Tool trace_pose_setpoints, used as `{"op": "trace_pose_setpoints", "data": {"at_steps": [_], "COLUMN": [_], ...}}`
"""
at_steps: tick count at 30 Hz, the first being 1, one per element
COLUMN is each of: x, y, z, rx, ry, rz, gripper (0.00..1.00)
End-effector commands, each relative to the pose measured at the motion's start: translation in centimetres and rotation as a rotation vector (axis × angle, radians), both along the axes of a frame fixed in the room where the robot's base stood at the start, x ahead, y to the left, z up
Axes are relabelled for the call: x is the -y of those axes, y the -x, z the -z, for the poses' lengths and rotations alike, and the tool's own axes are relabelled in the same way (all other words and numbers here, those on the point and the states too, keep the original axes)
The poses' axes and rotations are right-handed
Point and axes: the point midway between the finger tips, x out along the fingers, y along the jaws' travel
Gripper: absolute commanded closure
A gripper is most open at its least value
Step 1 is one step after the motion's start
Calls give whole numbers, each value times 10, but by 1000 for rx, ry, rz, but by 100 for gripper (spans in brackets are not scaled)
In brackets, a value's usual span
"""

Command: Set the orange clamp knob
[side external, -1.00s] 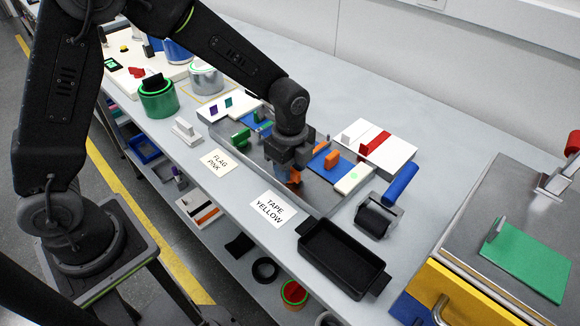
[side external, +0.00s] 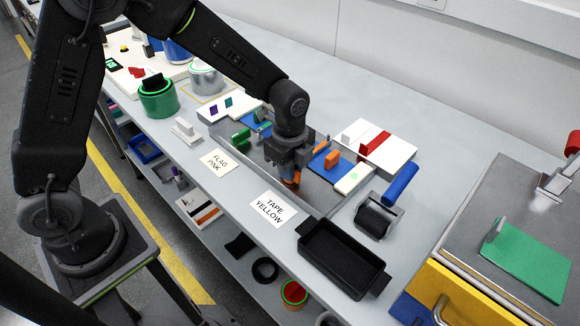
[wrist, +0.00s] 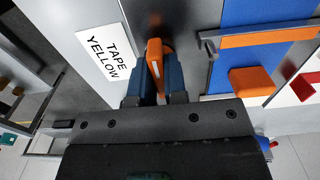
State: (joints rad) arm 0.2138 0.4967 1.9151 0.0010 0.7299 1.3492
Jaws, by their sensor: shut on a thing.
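The orange clamp knob (wrist: 155,52) is a narrow upright bar in the wrist view, between the two blue fingers of my gripper (wrist: 154,78). My gripper is shut on it. In the side external view my gripper (side external: 291,180) is low over the near side of the fixture, and a little of the orange knob (side external: 297,176) shows at the fingers. The knob's base is mostly hidden. An orange block (side external: 331,158) sits on a blue panel (side external: 320,166) to the right; the block also shows in the wrist view (wrist: 252,84).
A "TAPE YELLOW" card (side external: 272,209) and a "FLAG PINK" card (side external: 220,161) lie along the near edge. A black tray (side external: 343,257) and a blue-handled roller (side external: 381,211) stand to the right. A green block (side external: 241,138) is left of my gripper.

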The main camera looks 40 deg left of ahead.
Motion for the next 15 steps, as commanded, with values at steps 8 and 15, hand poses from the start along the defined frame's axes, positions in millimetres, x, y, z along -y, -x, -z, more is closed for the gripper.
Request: {"op": "trace_pose_setpoints", "data": {"at_steps": [8, 15], "x": [0, 0], "y": [0, 0], "z": [0, 0], "rx": [1, 1], "ry": [1, 2], "rz": [-93, -283], "gripper": [100, 100]}}
